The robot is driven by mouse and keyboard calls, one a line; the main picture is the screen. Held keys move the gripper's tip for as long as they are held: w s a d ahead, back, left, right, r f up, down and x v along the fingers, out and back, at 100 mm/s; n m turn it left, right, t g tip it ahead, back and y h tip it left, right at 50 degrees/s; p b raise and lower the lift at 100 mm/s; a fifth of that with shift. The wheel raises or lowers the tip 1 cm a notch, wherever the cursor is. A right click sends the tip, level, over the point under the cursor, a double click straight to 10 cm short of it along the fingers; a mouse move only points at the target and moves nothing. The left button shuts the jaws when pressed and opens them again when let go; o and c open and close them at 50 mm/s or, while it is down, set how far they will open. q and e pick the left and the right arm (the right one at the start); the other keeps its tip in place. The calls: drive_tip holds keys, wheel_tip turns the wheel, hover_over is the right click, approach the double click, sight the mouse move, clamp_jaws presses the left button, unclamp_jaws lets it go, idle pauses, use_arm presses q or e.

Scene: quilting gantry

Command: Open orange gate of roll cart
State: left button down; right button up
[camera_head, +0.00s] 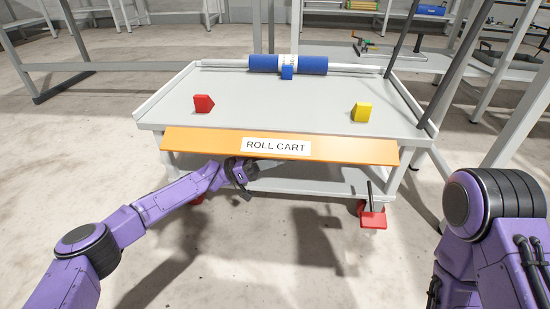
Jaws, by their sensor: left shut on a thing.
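The roll cart (270,108) is a pale grey table on a frame, in front of me in the head view. Its orange gate (200,144) is a long flat panel along the near edge, with a white "ROLL CART" label. The panel slopes down and outward from the top. My left gripper (243,174) is at the gate's lower edge, just left of the label, and is shut on the gate. The gate partly hides its fingertips. My right arm shows at the lower right, but its gripper is out of view.
A red block (204,103) and a yellow block (362,112) stand on the cart top. A bar with blue rolls (312,65) lies along the back. A red caster pedal (373,217) is at the cart's front right foot. Grey posts rise at right. The floor in front is clear.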

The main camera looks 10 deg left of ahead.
use_arm(q)
drive_tip(key=shift+w+f+m+g, duration=0.1)
drive_tip(key=shift+w+m+g, duration=0.35)
drive_tip(key=shift+m, duration=0.6)
drive_tip(key=shift+w+f+m+g, duration=0.1)
drive_tip(key=shift+w+m+g, duration=0.35)
drive_tip(key=shift+m, duration=0.6)
drive_tip(key=shift+s+g, duration=0.1)
drive_tip(key=shift+g, duration=0.2)
drive_tip(key=c, duration=1.5)
unclamp_jaws()
drive_tip(key=shift+o, duration=0.2)
drive_tip(key=v, duration=1)
drive_tip(key=shift+a+f, duration=0.15)
drive_tip(key=shift+a, duration=0.1)
drive_tip(key=shift+d, duration=0.1)
